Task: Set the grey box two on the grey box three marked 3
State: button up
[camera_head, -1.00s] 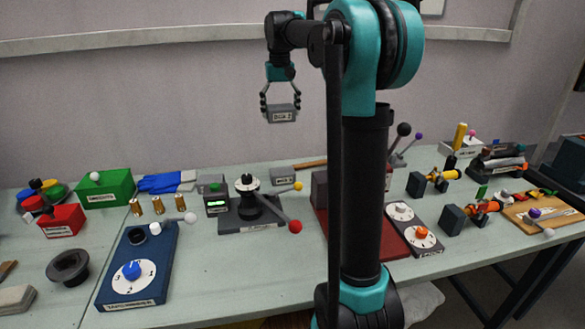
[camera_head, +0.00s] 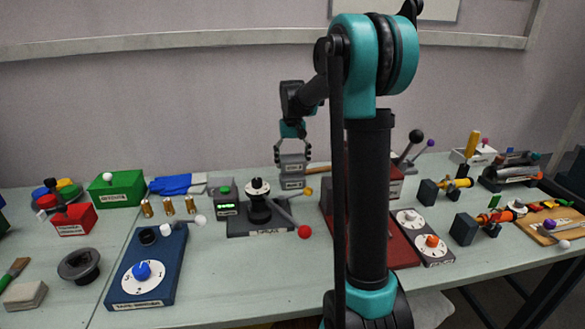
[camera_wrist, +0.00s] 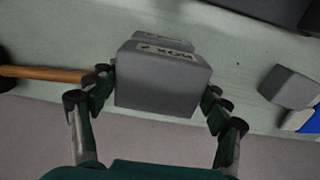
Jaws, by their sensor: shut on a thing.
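My gripper (camera_head: 293,151) is shut on the grey box two (camera_head: 292,161), with its fingers on either side of it. In the wrist view box two (camera_wrist: 160,82) sits between the fingertips (camera_wrist: 160,85), and its label reads upside down. The grey box three (camera_head: 291,183) stands on the table directly below box two in the head view. A strip of it also shows past box two in the wrist view (camera_wrist: 163,40); the rest is hidden. Box two is level and at or just above box three's top; I cannot tell whether they touch.
A wooden handle (camera_wrist: 40,74) lies close beside the boxes. A lever device with a red ball (camera_head: 304,232) stands in front, and a green-lit grey box (camera_head: 226,207) is to the left. A dark red block and base (camera_head: 400,243) stand close on the right.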

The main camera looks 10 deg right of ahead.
aim_at(292, 158)
jog(key=shift+f, duration=1.25)
jog(key=shift+f, duration=0.1)
jog(key=o, duration=1.3)
notch_tip(292, 158, up, 12)
jog(key=shift+r, duration=0.15)
